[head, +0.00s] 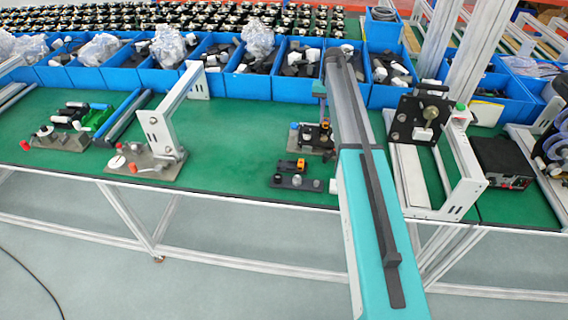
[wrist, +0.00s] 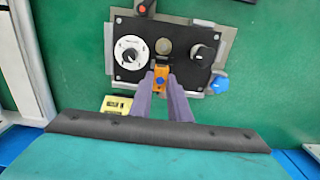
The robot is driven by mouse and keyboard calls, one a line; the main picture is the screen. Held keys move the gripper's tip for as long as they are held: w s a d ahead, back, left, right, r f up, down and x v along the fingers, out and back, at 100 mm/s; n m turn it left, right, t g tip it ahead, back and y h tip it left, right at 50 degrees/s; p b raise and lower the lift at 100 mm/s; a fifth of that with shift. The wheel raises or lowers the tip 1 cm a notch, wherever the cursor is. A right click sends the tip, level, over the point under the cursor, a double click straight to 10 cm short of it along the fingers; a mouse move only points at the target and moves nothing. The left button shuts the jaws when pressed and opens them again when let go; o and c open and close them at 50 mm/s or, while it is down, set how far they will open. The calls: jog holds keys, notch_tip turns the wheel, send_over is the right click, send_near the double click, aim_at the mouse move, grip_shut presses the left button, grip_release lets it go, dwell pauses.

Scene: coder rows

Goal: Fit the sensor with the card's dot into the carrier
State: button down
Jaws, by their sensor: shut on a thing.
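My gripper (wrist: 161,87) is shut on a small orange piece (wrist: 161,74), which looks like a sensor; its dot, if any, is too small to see. The piece is over the lower edge of a black plate (wrist: 182,69), just below a round tan-grey spot in the wrist view. I cannot tell whether it touches the plate, or whether this plate is the carrier. In the head view my gripper (head: 322,108) is above the rear black fixture (head: 312,142). I cannot make out the card.
A white dial (wrist: 131,51) and a black knob (wrist: 201,55) flank the spot. A blue knob (wrist: 219,84) and a yellow block (wrist: 116,105) lie nearby. A white frame (head: 410,180) stands right. Blue bins (head: 245,82) line the back.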

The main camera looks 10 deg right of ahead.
aim_at(326, 120)
jog(key=shift+f, duration=0.1)
jog(key=shift+f+b, duration=0.4)
jog(key=shift+f, duration=0.5)
jog(key=shift+f, duration=0.7)
dwell(1.5)
jog(key=c, duration=1.6)
grip_release()
jog(key=shift+r+b, duration=0.2)
jog(key=shift+b, duration=0.2)
jog(key=shift+r+b, duration=2.05)
jog(key=shift+r, duration=4.7)
